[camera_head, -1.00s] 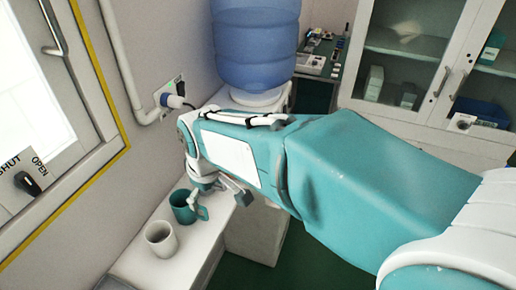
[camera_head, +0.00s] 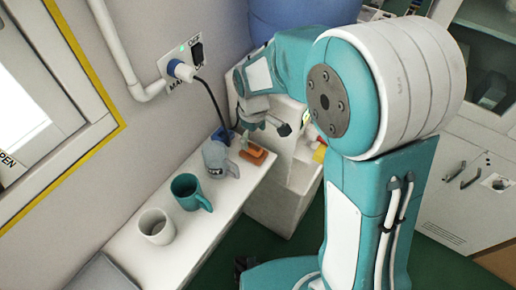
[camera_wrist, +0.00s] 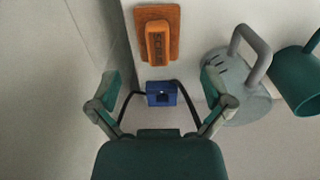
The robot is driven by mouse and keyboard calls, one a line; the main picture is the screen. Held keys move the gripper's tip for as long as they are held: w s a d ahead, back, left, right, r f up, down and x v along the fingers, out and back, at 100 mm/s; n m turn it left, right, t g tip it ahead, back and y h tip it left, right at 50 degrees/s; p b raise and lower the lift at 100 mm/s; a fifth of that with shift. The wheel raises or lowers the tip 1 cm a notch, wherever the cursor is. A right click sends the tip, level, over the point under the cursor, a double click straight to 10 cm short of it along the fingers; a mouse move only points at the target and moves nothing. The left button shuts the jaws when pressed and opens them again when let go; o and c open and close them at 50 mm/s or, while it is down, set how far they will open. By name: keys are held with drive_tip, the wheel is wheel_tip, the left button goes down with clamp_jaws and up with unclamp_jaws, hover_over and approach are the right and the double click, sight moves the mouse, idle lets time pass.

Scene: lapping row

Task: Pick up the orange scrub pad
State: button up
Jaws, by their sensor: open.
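The orange scrub pad (camera_head: 252,155) lies flat at the far end of the white shelf (camera_head: 190,242), beside the grey mug. In the wrist view the pad (camera_wrist: 174,32) is a flat square with a raised, lettered handle block. It shows at the top, beyond my fingertips. My gripper (camera_head: 262,135) is above the far end of the shelf, close to the pad. In the wrist view my gripper (camera_wrist: 160,88) is spread open with nothing between its fingers. The pad is apart from the fingers there.
A grey mug (camera_head: 214,160), a teal mug (camera_head: 185,190) and a white mug (camera_head: 155,228) line the shelf. A small blue block (camera_wrist: 162,94) with a dark cord shows between my fingers in the wrist view. The wall and socket (camera_head: 182,70) are on the left.

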sight(253, 147)
drive_tip(key=f, duration=0.2)
drive_tip(key=shift+a+f, duration=0.4)
drive_tip(key=f, duration=0.4)
drive_tip(key=shift+w+d+f, duration=0.3)
drive_tip(key=shift+d, duration=0.1)
drive_tip(key=shift+a, duration=0.15)
drive_tip(key=shift+a, duration=0.1)
drive_tip(key=c, duration=0.9)
